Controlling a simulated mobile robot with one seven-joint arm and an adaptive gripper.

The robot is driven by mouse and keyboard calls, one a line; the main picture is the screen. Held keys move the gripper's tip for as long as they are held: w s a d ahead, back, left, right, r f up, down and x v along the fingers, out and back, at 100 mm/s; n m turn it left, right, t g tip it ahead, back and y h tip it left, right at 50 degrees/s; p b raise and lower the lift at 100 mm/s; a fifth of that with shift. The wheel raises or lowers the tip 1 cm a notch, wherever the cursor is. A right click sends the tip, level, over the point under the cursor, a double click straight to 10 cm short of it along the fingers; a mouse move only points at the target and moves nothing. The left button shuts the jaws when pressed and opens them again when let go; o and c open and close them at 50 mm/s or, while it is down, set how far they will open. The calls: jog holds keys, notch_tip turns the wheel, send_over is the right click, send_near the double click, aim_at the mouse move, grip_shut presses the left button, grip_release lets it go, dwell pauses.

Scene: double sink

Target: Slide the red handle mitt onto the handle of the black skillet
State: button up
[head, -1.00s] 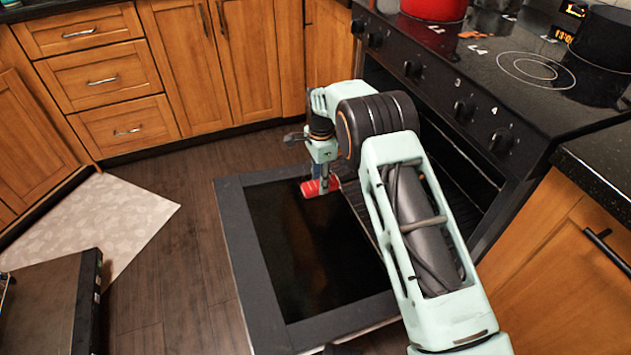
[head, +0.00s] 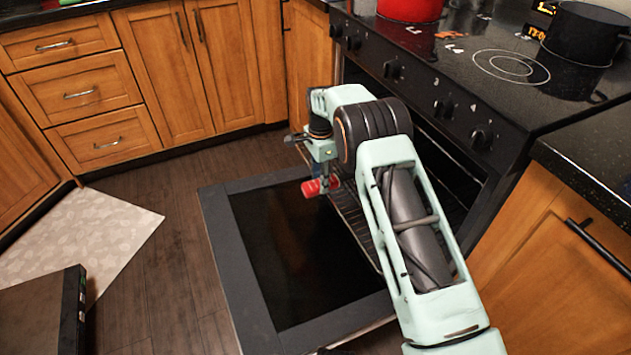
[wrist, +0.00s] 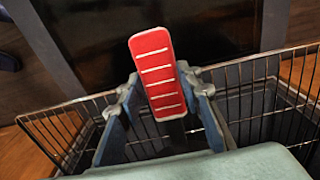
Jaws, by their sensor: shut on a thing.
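The red handle mitt (wrist: 157,72), with pale stripes across it, is between the two fingers of my gripper (wrist: 165,97) in the wrist view. My gripper is shut on it, and its far end sticks out past the fingertips. In the head view the mitt (head: 313,188) hangs over the open oven door, below my wrist. I cannot make out the black skillet with certainty. A black pan or pot (head: 585,38) stands at the back right of the stovetop, and it is apart from the mitt. Its shape is partly cut off by the frame.
The oven door (head: 227,250) is open below my arm. A wire oven rack (wrist: 255,100) lies close under my gripper. A red pot (head: 410,8) stands on the stovetop. A counter (head: 600,150) is at the right.

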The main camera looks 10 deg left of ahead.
aim_at(336, 177)
jog(key=shift+w+d+b, duration=0.2)
jog(key=shift+w+d, duration=0.65)
jog(key=shift+d, duration=0.25)
jog(key=shift+w+d+b, duration=0.15)
jog(key=shift+w+d, duration=0.65)
jog(key=shift+d, duration=0.3)
jog(key=o, duration=1.2)
jog(key=shift+o, duration=0.2)
